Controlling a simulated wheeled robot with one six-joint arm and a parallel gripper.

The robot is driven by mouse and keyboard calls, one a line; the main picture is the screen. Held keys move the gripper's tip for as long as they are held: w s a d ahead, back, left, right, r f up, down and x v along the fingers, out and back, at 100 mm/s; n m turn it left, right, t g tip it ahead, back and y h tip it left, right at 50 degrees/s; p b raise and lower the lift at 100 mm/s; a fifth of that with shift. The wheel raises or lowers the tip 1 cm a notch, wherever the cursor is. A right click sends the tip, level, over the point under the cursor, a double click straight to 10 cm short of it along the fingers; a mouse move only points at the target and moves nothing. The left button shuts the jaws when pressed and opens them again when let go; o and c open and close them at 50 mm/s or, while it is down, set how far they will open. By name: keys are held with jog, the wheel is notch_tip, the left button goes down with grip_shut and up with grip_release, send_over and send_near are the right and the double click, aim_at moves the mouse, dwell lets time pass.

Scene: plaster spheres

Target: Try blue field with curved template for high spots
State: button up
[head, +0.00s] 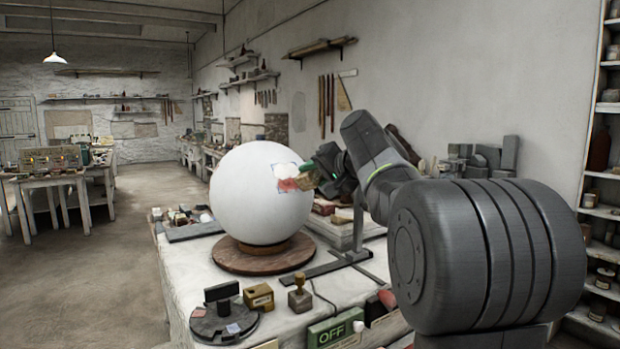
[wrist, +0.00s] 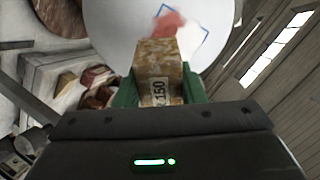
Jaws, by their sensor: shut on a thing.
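A large white plaster sphere (head: 240,195) stands on a round brown base on the table; it fills the top of the wrist view (wrist: 115,25). A blue-outlined field (head: 281,187) lies on its right side, with its blue corner in the wrist view (wrist: 206,34). A red-pink smear (wrist: 168,24) covers part of the field. My gripper (head: 314,173) is shut on a tan, speckled block (wrist: 160,62) labelled 150, held between green fingers. The block is close to the field; I cannot tell whether it touches. I cannot make out a curved template for certain.
A dark stand with an upright post (head: 358,232) is right of the sphere. Shelves (head: 597,210) stand at the far right.

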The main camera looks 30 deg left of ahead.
jog(key=shift+w+v, duration=0.15)
jog(key=shift+v, duration=0.85)
jog(key=shift+w+v, duration=0.1)
jog(key=shift+v, duration=0.9)
jog(key=shift+r, duration=0.1)
